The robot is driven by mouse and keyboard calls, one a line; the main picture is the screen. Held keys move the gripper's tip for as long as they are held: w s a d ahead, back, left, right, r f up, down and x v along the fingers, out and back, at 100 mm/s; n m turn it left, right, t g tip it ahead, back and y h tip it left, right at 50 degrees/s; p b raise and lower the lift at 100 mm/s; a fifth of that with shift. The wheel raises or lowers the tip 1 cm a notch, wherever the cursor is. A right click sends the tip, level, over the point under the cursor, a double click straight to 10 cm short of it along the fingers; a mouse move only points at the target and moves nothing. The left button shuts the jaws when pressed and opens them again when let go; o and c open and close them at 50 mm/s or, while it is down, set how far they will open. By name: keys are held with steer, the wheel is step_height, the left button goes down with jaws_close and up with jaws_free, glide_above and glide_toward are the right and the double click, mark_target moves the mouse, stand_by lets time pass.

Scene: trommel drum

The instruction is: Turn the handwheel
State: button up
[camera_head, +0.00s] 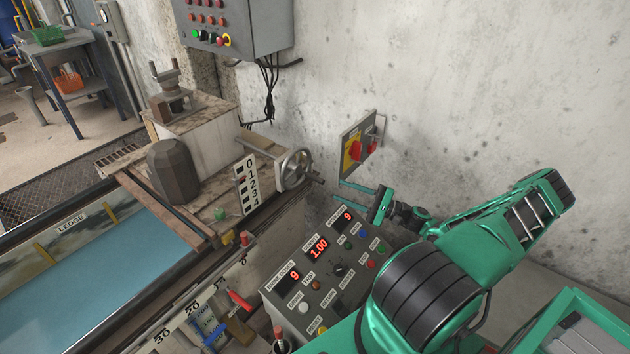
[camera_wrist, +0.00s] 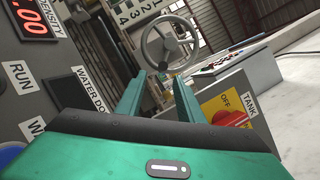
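The handwheel (camera_head: 294,170) is a grey metal spoked wheel. It stands on the right end of the weathered bench, beside a white number plate (camera_head: 246,186) reading 0 to 4. In the wrist view the handwheel (camera_wrist: 170,43) shows ahead, beyond the fingertips, with its rim and spokes visible. My gripper (camera_head: 352,197) is to the right of the wheel, apart from it. In the wrist view the two green fingers of my gripper (camera_wrist: 155,82) are spread with nothing between them.
A control panel (camera_head: 318,262) with red displays lies below my gripper. A red switch on a yellow plate (camera_head: 354,149) is on the wall close above it. A dark faceted block (camera_head: 174,172) sits on the bench. A grey button box (camera_head: 236,28) hangs higher on the wall.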

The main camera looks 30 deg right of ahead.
mark_target(317, 179)
steer(key=shift+d, duration=0.15)
steer(key=shift+w+r, duration=0.15)
steer(key=shift+w, duration=0.15)
steer(key=x, duration=1)
steer(key=shift+r, duration=0.1)
jaws_close()
